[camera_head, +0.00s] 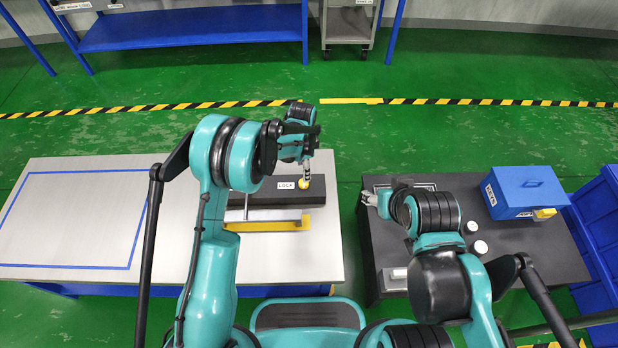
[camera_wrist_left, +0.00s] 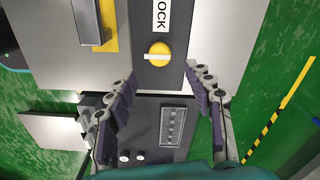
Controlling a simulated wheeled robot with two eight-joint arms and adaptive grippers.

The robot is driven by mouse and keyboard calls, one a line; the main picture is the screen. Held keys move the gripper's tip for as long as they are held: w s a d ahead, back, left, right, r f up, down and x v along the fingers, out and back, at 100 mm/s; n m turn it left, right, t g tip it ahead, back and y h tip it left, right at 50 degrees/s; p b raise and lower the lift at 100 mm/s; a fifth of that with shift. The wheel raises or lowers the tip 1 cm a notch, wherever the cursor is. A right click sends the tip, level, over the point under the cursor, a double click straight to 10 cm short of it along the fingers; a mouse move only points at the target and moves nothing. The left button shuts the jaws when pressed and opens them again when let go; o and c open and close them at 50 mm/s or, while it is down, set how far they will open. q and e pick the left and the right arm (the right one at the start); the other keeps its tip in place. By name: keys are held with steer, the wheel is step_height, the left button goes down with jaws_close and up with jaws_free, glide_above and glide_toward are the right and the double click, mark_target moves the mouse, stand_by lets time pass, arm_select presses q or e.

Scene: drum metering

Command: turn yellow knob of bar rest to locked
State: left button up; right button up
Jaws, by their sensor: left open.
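The yellow knob (camera_head: 305,184) sits on the dark bar rest (camera_head: 262,196), at the right end of its LOCK label (camera_head: 286,186). In the left wrist view the round knob (camera_wrist_left: 159,50) carries a white bar lying nearly crosswise to the label (camera_wrist_left: 160,14). My left gripper (camera_wrist_left: 160,76) is open, its fingers spread to either side below the knob in that view, apart from it. In the head view my left gripper (camera_head: 307,168) hangs over the knob and partly hides it. My right gripper (camera_head: 371,199) is by the dark table's left edge; its jaw opening is unclear.
A metal bar with a yellow part (camera_head: 270,225) lies in front of the bar rest. The pale table (camera_head: 80,220) is clear at left. The dark table (camera_head: 520,265) holds a blue box (camera_head: 520,188) and white-topped containers (camera_head: 480,247). A gap separates the tables.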

arm_select(q)
step_height(320, 180, down, 8)
steer(key=b, duration=0.3)
steer(key=shift+r, duration=0.15)
steer(key=c, duration=1.2)
